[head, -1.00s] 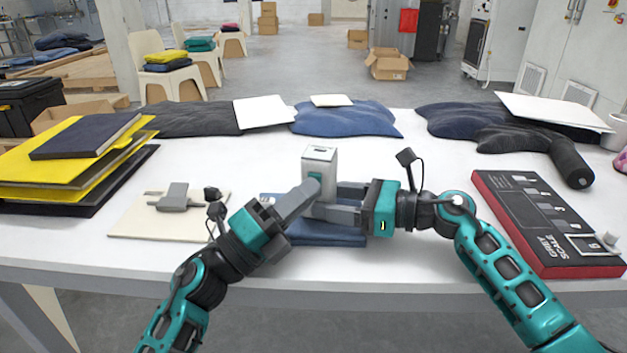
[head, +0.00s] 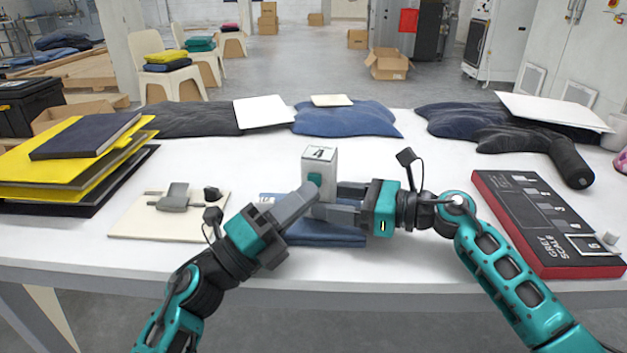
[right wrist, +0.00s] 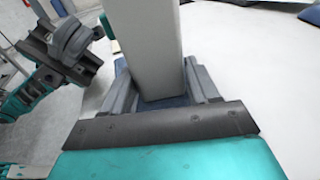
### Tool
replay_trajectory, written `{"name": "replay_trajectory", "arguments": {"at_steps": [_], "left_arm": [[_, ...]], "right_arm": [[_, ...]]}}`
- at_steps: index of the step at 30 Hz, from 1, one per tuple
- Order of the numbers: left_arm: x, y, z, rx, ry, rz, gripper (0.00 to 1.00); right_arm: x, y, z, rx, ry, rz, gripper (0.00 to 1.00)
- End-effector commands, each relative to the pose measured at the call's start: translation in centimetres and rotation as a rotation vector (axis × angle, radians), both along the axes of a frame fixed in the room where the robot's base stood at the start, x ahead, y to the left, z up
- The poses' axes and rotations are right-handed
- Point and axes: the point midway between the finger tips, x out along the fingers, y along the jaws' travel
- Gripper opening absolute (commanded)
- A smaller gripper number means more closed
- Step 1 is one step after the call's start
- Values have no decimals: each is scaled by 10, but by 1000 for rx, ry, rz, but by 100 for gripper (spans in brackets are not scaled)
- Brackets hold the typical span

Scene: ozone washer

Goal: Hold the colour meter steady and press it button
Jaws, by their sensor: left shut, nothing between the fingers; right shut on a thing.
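The colour meter (head: 321,164) is a white upright box with a teal button (head: 315,179) on its front left side. Its top display shows a dark mark like a 4. My right gripper (head: 338,201) is shut on the meter from the right, around its lower part. The meter (right wrist: 152,45) also stands between the fingers in the right wrist view. My left gripper (head: 308,194) is shut and empty, its tip close to the button. I cannot tell whether it touches. A folded blue cloth (head: 325,236) lies under the meter; its middle is hidden by the fingers.
A red and black grey scale board (head: 520,220) lies at the right. A cream board with a grey clamp-like piece (head: 173,197) lies at the left. Yellow and black folders (head: 50,165) are stacked far left. Dark and blue cloths (head: 345,121) line the back edge.

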Motion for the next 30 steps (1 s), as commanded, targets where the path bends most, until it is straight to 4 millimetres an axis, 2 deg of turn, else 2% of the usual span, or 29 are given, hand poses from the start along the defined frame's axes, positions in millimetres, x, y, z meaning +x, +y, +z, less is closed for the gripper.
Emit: {"name": "replay_trajectory", "arguments": {"at_steps": [11,24,30], "left_arm": [[-3,1,0,0,1,0,0],[-43,9,-1,1,1,-1,0],[-51,11,0,1,0,1,0]], "right_arm": [[0,0,0,0,0,1,43],[0,0,0,0,1,1,43],[0,0,0,0,1,1,43]]}}
